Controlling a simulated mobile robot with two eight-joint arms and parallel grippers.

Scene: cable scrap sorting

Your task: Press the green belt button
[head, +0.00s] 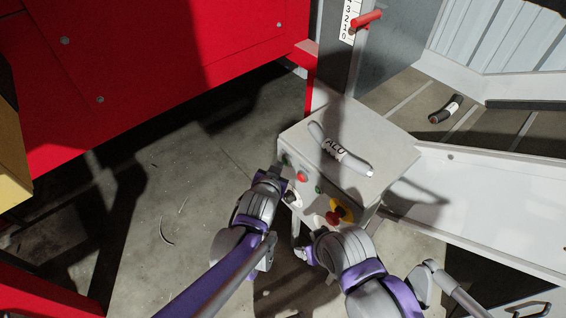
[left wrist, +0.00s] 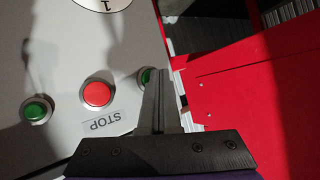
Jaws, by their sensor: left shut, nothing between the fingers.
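The grey control box (head: 390,150) stands in the middle of the head view. Its front has a red button (head: 302,177) between two green buttons, the left one (head: 285,160) beside my left gripper and the right one (head: 318,188) clear of it. My left gripper (head: 275,172) is shut and empty at the panel's left end. In the left wrist view its closed fingers (left wrist: 160,95) partly cover one green button (left wrist: 147,76); contact cannot be told. The other green button (left wrist: 37,109) and the red one above the STOP label (left wrist: 97,94) are uncovered. My right gripper (head: 318,240) is near the panel's lower right; its fingertips are hidden.
A red emergency stop knob (head: 333,218) on yellow sits at the panel's right end. A piece marked ALU (head: 345,155) lies on the box top. A white chute (head: 470,195) runs right, with a dark cable piece (head: 446,110) behind it. A red machine (head: 150,60) stands left.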

